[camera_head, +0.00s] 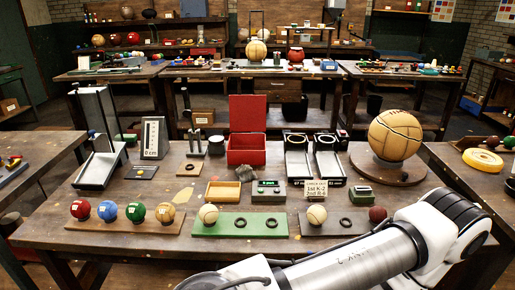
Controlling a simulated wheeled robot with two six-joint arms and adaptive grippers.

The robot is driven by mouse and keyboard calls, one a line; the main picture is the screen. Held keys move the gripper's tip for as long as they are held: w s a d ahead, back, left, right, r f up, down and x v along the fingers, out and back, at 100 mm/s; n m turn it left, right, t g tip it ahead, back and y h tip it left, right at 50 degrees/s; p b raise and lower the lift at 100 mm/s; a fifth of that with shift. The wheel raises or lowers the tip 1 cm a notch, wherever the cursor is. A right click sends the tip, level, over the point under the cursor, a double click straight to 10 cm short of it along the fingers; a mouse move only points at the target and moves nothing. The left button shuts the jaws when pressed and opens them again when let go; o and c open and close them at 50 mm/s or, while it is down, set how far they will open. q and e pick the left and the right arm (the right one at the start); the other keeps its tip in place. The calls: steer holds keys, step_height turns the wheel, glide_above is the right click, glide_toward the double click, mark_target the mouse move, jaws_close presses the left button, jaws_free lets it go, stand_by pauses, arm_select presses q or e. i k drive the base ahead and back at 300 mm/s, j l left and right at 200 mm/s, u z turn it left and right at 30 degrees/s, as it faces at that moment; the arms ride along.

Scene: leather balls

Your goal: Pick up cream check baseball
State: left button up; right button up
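Two cream baseballs sit on boards near the front of the table. One cream baseball (208,214) is at the left end of a green board (224,224). Another cream baseball (316,214) is at the left end of a dark board (338,231). Both look alike at this size, and I cannot tell which is the check ball. One of my arms crosses the lower right in front of the table. Its gripper is outside the picture, and the other gripper does not show either.
Red, blue, green and tan balls stand on a wooden rack (124,228) at left. A dark red ball (377,214) is on the dark board's right. Behind are a red box (247,150), a small wooden tray (222,192) and a large tan ball (395,135).

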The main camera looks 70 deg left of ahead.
mark_target(317, 214)
steer(key=u, duration=1.85)
